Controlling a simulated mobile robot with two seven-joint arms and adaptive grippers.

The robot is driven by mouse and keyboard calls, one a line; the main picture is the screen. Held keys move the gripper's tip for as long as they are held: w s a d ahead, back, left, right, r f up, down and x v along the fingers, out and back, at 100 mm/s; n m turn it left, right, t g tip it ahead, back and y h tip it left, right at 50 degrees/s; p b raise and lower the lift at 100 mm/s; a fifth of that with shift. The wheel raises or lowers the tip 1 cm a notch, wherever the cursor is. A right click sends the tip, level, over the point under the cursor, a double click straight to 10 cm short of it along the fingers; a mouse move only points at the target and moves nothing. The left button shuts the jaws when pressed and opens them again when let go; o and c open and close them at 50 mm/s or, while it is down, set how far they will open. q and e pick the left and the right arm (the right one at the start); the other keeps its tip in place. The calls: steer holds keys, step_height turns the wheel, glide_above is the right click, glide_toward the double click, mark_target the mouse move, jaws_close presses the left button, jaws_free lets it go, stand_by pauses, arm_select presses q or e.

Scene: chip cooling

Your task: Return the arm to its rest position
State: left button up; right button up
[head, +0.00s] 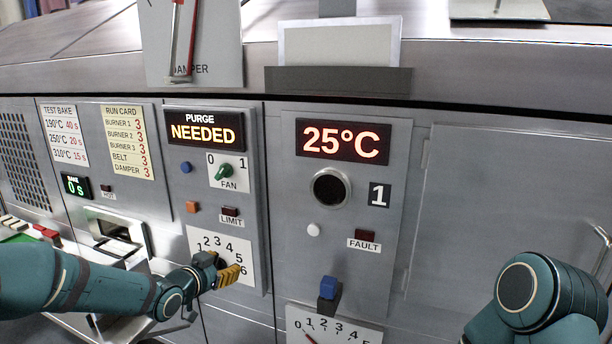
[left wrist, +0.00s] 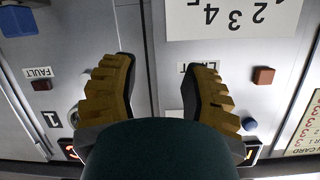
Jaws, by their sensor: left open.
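My left gripper (head: 228,275) is in front of the lower left panel, over the lower part of a white numbered dial plate (head: 208,237). Its yellow fingers hide part of that plate, including any knob there. In the left wrist view the gripper (left wrist: 160,72) is open, with bare grey panel and a seam between its fingers. Nothing is held. The picture there is upside down, and the dial plate (left wrist: 235,20) shows at its top. I cannot tell whether the fingers touch the panel. Of my right arm only a teal joint shows at the lower right; its gripper is out of view.
The purge display (head: 205,131) reads NEEDED. The temperature display (head: 342,142) reads 25°C. A green fan knob (head: 224,171) points toward 1. A blue handle (head: 328,288) sticks out above another dial plate (head: 340,326). An open tray slot (head: 118,232) lies behind my left forearm.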

arm_select(q)
steer(key=s+d+f+n+g, duration=0.1)
steer(key=s+d+f, duration=0.1)
steer(key=f, duration=0.4)
steer(key=s+d+f+n+g, duration=0.2)
steer(key=s+f, duration=0.1)
steer(key=f, duration=0.2)
steer(key=s+d+f+n+g+b, duration=0.1)
steer(key=s+d+f+n+g, duration=0.2)
steer(key=s+f, duration=0.7)
steer(key=s+d+f+n+g+y, duration=0.1)
steer(key=s+d+f+g, duration=0.3)
steer(key=s+f, duration=0.7)
steer(key=s+n+g, duration=0.1)
steer(key=s, duration=0.3)
steer(key=shift+s+f+n+b, duration=0.15)
steer(key=shift+s+n+b, duration=0.2)
steer(key=shift+n+b, duration=0.05)
